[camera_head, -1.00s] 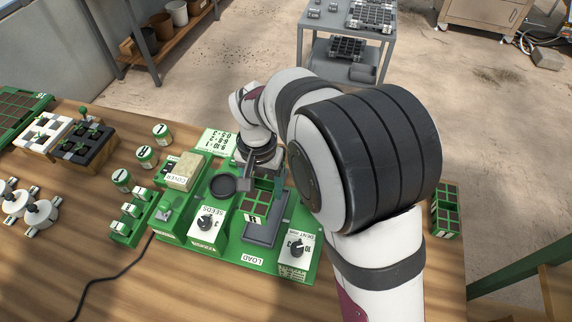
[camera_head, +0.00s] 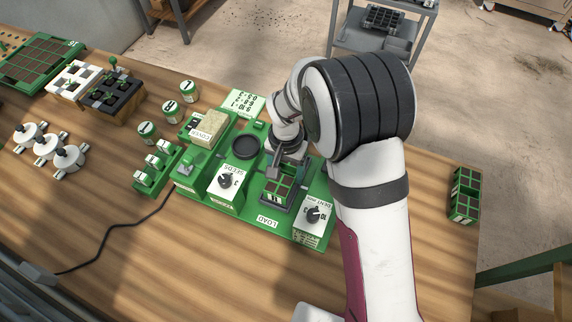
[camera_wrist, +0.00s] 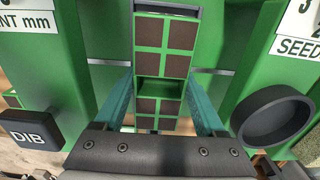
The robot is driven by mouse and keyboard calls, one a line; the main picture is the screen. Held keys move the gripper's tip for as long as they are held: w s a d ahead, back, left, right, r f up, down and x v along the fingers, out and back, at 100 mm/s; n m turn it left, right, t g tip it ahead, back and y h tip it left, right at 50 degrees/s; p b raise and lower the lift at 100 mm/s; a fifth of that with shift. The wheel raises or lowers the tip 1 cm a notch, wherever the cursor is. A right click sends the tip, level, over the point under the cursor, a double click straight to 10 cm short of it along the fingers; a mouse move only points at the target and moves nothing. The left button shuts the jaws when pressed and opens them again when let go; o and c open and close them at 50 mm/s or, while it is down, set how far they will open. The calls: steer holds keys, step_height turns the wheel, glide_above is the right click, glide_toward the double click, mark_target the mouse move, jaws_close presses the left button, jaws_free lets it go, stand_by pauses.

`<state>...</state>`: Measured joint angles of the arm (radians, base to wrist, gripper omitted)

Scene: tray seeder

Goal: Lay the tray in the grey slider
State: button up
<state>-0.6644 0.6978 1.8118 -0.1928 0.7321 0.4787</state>
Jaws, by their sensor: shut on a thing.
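The tray (camera_head: 279,186) is small and green with brown square cells. My gripper (camera_head: 281,172) is shut on it, and the wrist view shows a teal finger on each side of the tray (camera_wrist: 165,48). In the head view the tray is over the grey slider (camera_head: 271,206), whose grey edge shows around the tray's near end. A strip of the slider (camera_wrist: 168,11) also shows past the tray's far end in the wrist view. I cannot tell whether the tray's underside touches the slider.
The green seeder has a SEEDS dial block (camera_head: 226,186) on the left and a dent dial block (camera_head: 314,216) on the right, close beside the slider. A black round dish (camera_head: 246,147) sits behind. Another green tray (camera_head: 465,196) stands at the table's right. The front table is clear.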

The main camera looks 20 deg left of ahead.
stand_by(0.7)
steer(key=o, duration=1.5)
step_height(320, 180, up, 9)
steer(key=shift+r, duration=0.1)
